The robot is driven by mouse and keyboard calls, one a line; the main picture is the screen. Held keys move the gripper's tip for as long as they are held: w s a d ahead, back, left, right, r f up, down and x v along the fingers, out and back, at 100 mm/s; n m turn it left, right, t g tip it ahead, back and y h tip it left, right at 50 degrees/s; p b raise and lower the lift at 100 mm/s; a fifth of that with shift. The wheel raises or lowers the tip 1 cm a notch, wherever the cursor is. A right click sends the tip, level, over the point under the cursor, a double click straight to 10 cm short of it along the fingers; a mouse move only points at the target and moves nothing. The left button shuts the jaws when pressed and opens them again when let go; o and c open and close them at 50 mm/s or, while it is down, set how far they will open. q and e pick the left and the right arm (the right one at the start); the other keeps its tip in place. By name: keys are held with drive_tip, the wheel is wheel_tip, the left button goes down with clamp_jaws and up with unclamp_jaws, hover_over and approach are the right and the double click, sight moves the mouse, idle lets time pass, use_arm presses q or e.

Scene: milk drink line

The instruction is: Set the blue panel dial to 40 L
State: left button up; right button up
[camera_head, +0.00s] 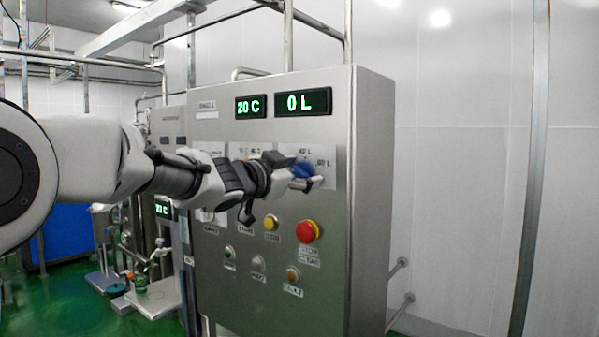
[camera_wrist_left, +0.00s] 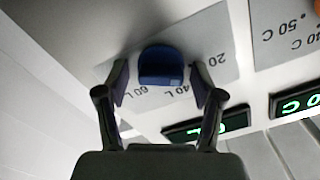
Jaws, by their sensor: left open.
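The blue panel dial (camera_head: 303,170) sits on a pale label plate on the front of the steel cabinet. In the left wrist view the dial (camera_wrist_left: 161,68) appears between the two fingers of my left gripper (camera_wrist_left: 160,84), with a gap on each side. The left gripper (camera_head: 297,173) is open and reaches in from the left at the dial. Labels 20, 40 L and 60 L show upside down around the dial in the wrist view. The dial's pointer mark cannot be made out. The volume display (camera_head: 303,102) reads 0 L. My right gripper is out of view.
A temperature display (camera_head: 251,106) reads 20 C. Below the dial are a red emergency button (camera_head: 308,231), a yellow button (camera_head: 271,222) and several small buttons. My left forearm covers part of the panel. Pipes run above the cabinet (camera_head: 330,280); white wall lies to the right.

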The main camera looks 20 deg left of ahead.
use_arm(q)
drive_tip(key=shift+s, duration=0.1)
drive_tip(key=shift+s+a+r, duration=0.1)
drive_tip(key=shift+s+r, duration=0.05)
drive_tip(key=shift+s, duration=0.1)
drive_tip(key=c, duration=1.1)
drive_tip(key=shift+m, duration=0.3)
drive_tip(key=m+b, duration=0.1)
drive_tip(key=m, duration=0.4)
drive_tip(key=shift+b, duration=0.4)
drive_tip(key=m+b, duration=0.1)
drive_tip(key=m, duration=0.2)
drive_tip(key=shift+m, duration=0.4)
drive_tip(key=shift+s+m+b, duration=0.1)
drive_tip(key=shift+m+b, duration=0.35)
drive_tip(key=shift+m, duration=0.65)
